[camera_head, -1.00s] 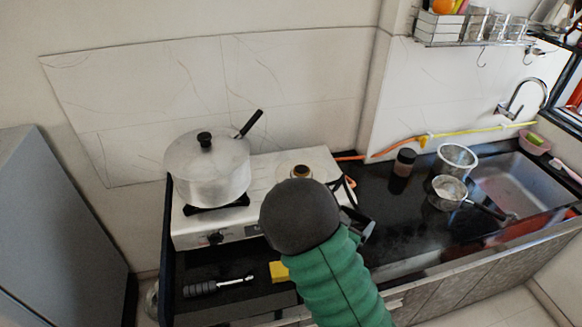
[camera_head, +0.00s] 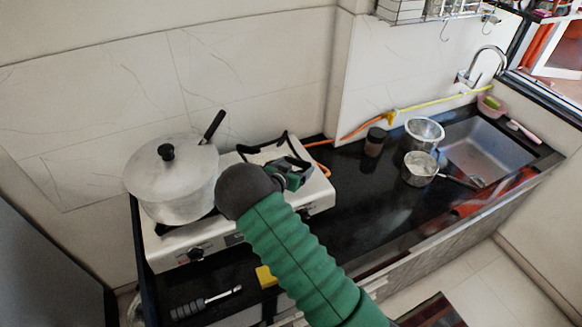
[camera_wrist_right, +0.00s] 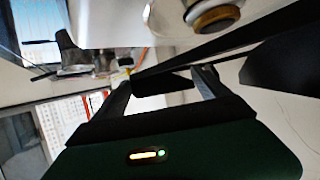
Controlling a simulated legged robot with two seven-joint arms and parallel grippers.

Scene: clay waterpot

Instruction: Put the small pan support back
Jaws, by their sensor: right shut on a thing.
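The small pan support (camera_head: 285,136) is a black frame of thin bars over the right part of the white stove (camera_head: 318,196). My right gripper (camera_head: 297,170) is shut on it, at its front right side. In the wrist view, black bars of the support (camera_wrist_right: 235,46) cross between and beyond the fingers of my right gripper (camera_wrist_right: 160,84). The round burner (camera_wrist_right: 214,16) shows upside down near the top there, apart from the bars. In the head view my wrist hides the burner. I cannot tell whether the support touches the stove. My left gripper is out of view.
A lidded metal pot (camera_head: 172,180) stands on the left burner, close to my wrist. A dark jar (camera_head: 375,141), metal pots (camera_head: 420,168) and a sink (camera_head: 490,152) are to the right. A yellow block (camera_head: 266,276) and a dark-handled tool (camera_head: 205,302) lie in front.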

